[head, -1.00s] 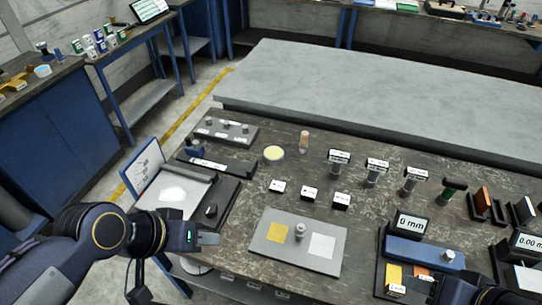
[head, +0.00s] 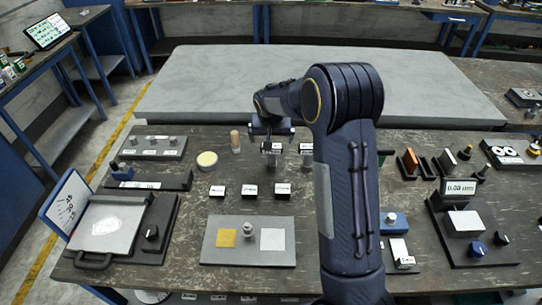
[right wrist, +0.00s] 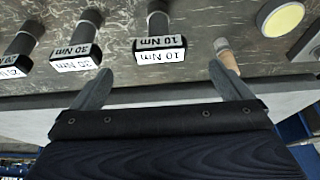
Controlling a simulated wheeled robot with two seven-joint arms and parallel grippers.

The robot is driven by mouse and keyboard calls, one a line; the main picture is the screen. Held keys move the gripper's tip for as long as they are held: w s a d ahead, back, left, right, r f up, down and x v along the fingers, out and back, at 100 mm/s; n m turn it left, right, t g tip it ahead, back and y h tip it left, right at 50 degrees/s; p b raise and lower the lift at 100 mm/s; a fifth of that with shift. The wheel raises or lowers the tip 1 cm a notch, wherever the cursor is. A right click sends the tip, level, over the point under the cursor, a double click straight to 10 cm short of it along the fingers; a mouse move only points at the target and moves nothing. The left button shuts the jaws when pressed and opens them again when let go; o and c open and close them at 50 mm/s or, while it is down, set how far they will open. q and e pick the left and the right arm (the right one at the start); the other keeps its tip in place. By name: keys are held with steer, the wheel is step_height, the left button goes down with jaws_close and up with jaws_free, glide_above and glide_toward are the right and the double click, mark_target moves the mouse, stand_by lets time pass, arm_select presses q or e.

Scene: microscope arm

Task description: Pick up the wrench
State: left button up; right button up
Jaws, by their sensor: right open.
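Several upright dark cylindrical tools with white Nm labels stand in a row, likely the torque wrenches. In the right wrist view, the one marked 10 Nm (right wrist: 159,49) lies between my open fingers' lines, just beyond the tips; another marked 30 Nm (right wrist: 77,57) is to its left. In the head view, the leftmost labelled one (head: 271,150) shows just below my right gripper (head: 271,131). My right gripper (right wrist: 160,68) is open and empty. My right arm hides part of the row in the head view. My left gripper is out of view.
A wooden-handled tool (head: 235,141) stands left of the row, close to one finger in the wrist view (right wrist: 224,53). A yellow disc (head: 207,159) is further left. Small label blocks (head: 251,190) and a grey plate (head: 248,257) lie in front. A raised grey slab (head: 210,80) is behind.

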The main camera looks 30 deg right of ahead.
mark_target(272, 158)
steer(key=p+x, duration=0.2)
steer(key=x, duration=0.5)
steer(key=shift+w+d+p, duration=0.2)
steer(key=shift+p, duration=0.15)
steer(key=shift+f, duration=0.3)
steer(key=c, duration=1.3)
steer(key=shift+r, duration=0.15)
steer(key=shift+c, duration=0.9)
